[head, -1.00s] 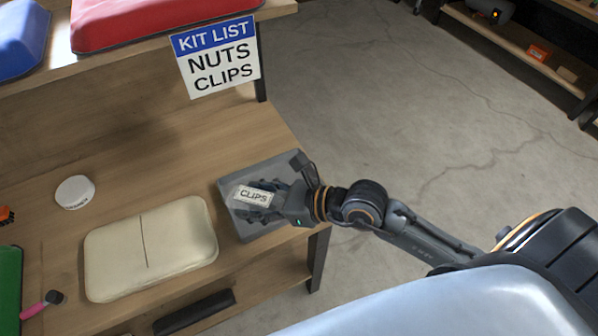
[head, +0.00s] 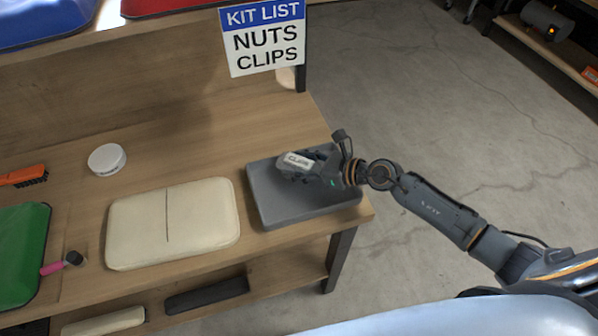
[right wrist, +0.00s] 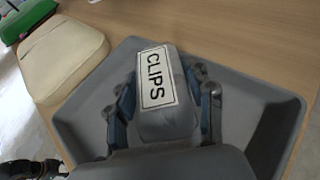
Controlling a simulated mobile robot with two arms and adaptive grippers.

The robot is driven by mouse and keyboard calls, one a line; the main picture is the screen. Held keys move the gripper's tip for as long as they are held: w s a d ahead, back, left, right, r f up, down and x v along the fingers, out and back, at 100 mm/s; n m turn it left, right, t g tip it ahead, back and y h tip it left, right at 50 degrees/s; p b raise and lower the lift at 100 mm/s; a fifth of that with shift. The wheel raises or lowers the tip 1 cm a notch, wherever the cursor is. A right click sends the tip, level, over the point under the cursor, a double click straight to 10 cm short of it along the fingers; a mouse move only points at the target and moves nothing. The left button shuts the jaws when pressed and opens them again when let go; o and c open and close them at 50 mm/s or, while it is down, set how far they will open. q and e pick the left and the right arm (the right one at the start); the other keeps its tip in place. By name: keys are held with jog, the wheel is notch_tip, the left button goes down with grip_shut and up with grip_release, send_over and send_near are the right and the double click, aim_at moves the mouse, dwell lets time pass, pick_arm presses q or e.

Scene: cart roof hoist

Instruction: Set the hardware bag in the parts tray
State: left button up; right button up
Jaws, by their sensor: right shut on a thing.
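The hardware bag (head: 299,159) is a grey pouch with a white CLIPS label. My right gripper (head: 302,168) is shut on it, above the parts tray. In the right wrist view the bag (right wrist: 165,118) sits between the two fingers, label facing the camera. The parts tray (head: 270,208) is a shallow grey tray at the right end of the wooden bench; its wall also shows in the right wrist view (right wrist: 262,92). Whether the bag touches the tray floor I cannot tell. My left gripper is not in view.
A cream padded case (head: 200,222) lies just left of the tray. A white round tub (head: 107,159), a green item (head: 22,245), a pink-handled tool (head: 55,267) and an orange brush (head: 24,175) lie further left. A KIT LIST sign (head: 264,42) hangs above, reading NUTS, CLIPS.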

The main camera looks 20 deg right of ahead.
notch_tip(320, 180, down, 2)
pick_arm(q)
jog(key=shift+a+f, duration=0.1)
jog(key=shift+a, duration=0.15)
pick_arm(e)
jog(key=shift+s, duration=0.1)
jog(key=shift+f, duration=0.15)
jog(key=o, duration=1.2)
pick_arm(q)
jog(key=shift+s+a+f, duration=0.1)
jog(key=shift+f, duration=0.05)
